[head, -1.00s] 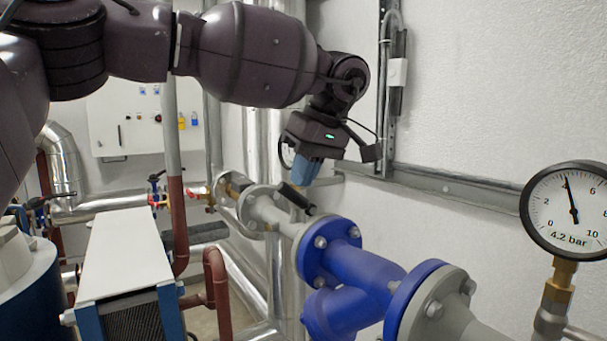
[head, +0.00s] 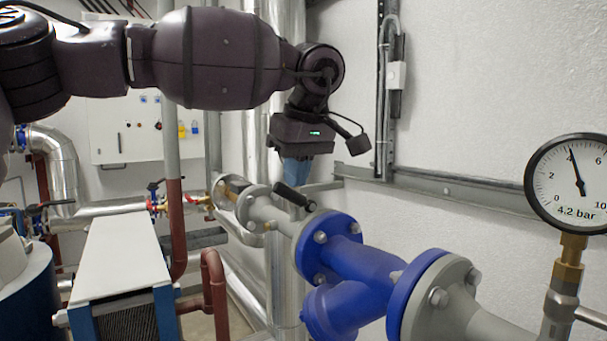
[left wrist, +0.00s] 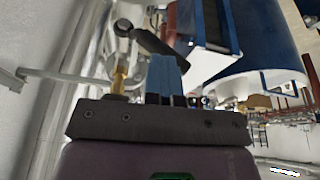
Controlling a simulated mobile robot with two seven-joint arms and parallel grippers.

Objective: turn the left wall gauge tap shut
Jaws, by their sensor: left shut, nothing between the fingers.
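My left gripper (head: 293,178) has blue fingers pointing down, shut and empty. In the head view the fingers are just above and behind a black lever handle (head: 295,197) over the grey pipe; whether they touch it cannot be told. In the left wrist view the fingers (left wrist: 166,80) show near a black handle (left wrist: 150,38), with a brass fitting (left wrist: 120,82) to their left. A wall gauge (head: 580,183) reading 4.2 bar stands on a brass fitting (head: 569,258) at the right. No tap can be clearly identified as the left gauge's. My right gripper is not in view.
A blue flanged valve body (head: 360,270) and grey pipe (head: 262,213) run below the gripper. A plate exchanger (head: 122,250) stands at the lower left. A metal wall rail (head: 450,187) runs behind. Open space lies between the gripper and gauge.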

